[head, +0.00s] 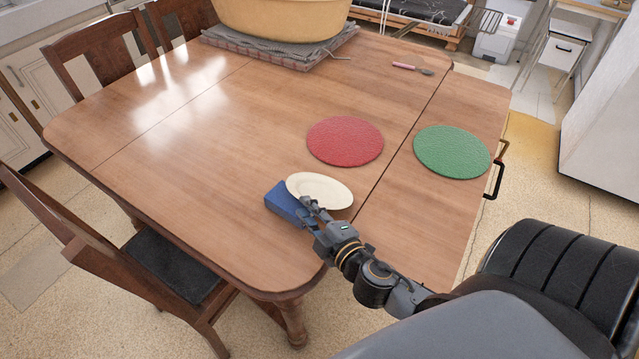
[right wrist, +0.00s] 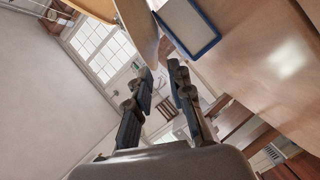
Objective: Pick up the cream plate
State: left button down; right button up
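The cream plate (head: 325,190) lies on a blue block (head: 284,204) near the table's front edge and overhangs it to the right. My right gripper (head: 308,207) is at the plate's near rim, beside the block. In the right wrist view, its two fingers (right wrist: 161,68) stand apart with nothing clearly between them. The plate (right wrist: 141,28) shows almost edge-on just ahead of the fingertips, with the block (right wrist: 187,27) beside it. I cannot tell whether a finger touches the rim. My left gripper is not in view.
A red round mat (head: 345,141) and a green round mat (head: 452,151) lie on the wooden table (head: 190,130). A large yellow basin (head: 280,15) stands on folded cloth at the back. A pink-handled utensil (head: 405,67) lies behind. Chairs stand at the left; the table's left half is clear.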

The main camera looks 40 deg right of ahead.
aim_at(298, 198)
jog(key=w, duration=0.3)
jog(key=w+p, duration=0.1)
jog(key=shift+w+d+f, duration=0.1)
jog(key=shift+w+f, duration=0.2)
jog(key=shift+f, duration=0.1)
grip_shut()
jog(key=shift+r, duration=0.15)
